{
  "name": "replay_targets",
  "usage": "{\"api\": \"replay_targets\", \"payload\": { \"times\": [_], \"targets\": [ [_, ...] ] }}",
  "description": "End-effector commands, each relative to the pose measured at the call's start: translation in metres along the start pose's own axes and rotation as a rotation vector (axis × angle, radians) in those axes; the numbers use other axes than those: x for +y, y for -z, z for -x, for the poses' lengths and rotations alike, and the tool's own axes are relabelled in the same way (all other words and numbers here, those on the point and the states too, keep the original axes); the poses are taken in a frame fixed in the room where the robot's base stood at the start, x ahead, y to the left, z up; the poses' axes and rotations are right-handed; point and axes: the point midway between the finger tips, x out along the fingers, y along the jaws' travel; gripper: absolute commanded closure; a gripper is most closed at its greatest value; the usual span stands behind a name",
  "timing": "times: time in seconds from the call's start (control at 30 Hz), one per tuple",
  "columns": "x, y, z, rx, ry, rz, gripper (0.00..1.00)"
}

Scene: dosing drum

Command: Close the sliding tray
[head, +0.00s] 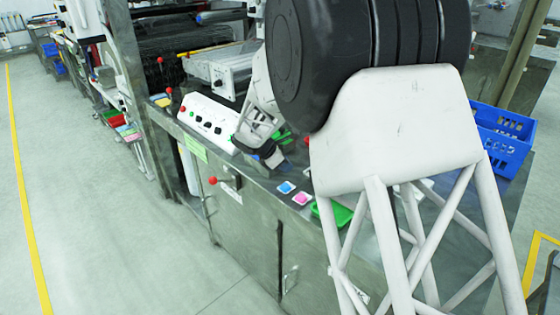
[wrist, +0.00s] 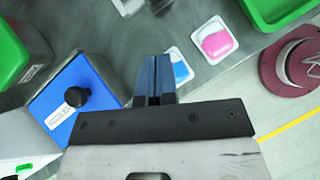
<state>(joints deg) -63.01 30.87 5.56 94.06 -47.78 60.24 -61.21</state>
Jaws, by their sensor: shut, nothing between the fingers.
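In the wrist view, a metal box-like part with a blue face (wrist: 62,112), a small white label and a round black knob (wrist: 77,97) lies left of my gripper. It may be the sliding tray; I cannot tell how far it is slid out. My gripper (wrist: 156,62) has its dark fingers together with nothing between them, to the right of the knob and apart from it. In the head view my gripper (head: 280,165) is low over the steel bench top, right of the white control box (head: 207,122). The blue-faced part cannot be made out there.
A blue packet (head: 286,187) and a pink packet (head: 301,198) lie on the bench near its front edge. A green tray (head: 333,213) is right of them. A green bin (wrist: 22,50) stands beside the blue face. A blue basket (head: 503,140) is at the far right.

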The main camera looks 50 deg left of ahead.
Motion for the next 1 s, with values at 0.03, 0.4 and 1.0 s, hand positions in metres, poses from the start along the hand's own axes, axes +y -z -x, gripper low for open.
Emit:
{"api": "replay_targets", "payload": {
  "times": [0.03,0.4,1.0],
  "targets": [
    [0.0,-0.001,-0.009,0.0,0.002,0.0,1.0],
    [0.0,-0.012,-0.057,0.0,-0.001,-0.002,1.0],
    [0.0,-0.026,-0.075,0.0,-0.001,0.0,1.0]
  ]
}}
